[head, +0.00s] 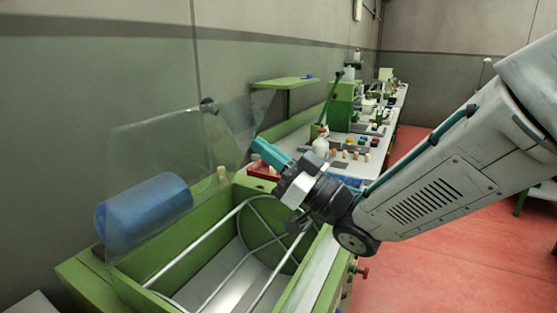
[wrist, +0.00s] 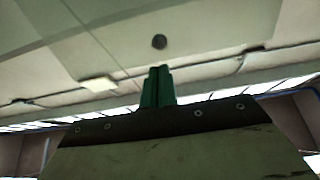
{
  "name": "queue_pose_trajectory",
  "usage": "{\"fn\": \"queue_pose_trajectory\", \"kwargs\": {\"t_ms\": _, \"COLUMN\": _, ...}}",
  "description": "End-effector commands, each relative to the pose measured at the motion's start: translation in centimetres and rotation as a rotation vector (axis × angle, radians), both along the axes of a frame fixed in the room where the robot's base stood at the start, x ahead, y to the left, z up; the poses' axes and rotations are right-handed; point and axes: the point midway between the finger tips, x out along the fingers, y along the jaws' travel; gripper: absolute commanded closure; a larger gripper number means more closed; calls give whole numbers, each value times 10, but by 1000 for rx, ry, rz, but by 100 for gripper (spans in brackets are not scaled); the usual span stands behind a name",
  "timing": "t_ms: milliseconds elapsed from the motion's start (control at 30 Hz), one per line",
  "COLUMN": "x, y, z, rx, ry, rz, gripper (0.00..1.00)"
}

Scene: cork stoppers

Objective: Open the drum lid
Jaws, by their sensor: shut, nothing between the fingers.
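The drum lid (head: 150,150) is a clear panel standing raised and tilted along the far side of the green drum housing (head: 85,280). A dark round knob (head: 209,105) sits near its upper edge. The drum (head: 265,235) shows uncovered below, with pale rods and a green end disc. My gripper (head: 258,147) has teal fingers, shut and empty, near the right end of the lid and apart from the knob.
A blue cylinder (head: 150,208) shows through the lid. A long bench (head: 350,168) with bottles, corks and green machines runs along the wall behind my gripper. A green shelf (head: 285,82) is on the wall. Red floor (head: 430,265) is open at the right.

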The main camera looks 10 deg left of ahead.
Motion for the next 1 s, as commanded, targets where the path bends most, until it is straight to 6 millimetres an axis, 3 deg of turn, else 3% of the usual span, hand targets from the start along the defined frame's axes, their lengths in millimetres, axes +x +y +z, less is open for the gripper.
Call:
{"fn": "queue_pose_trajectory", "kwargs": {"t_ms": 200, "x": 13, "y": 39, "z": 23, "rx": 1, "ry": -1, "rz": 1, "gripper": 100}}
{"fn": "queue_pose_trajectory", "kwargs": {"t_ms": 400, "x": 22, "y": 61, "z": 35, "rx": 0, "ry": 0, "rz": -1, "gripper": 100}}
{"fn": "queue_pose_trajectory", "kwargs": {"t_ms": 1000, "x": 24, "y": 73, "z": 41, "rx": -6, "ry": 2, "rz": 4, "gripper": 100}}
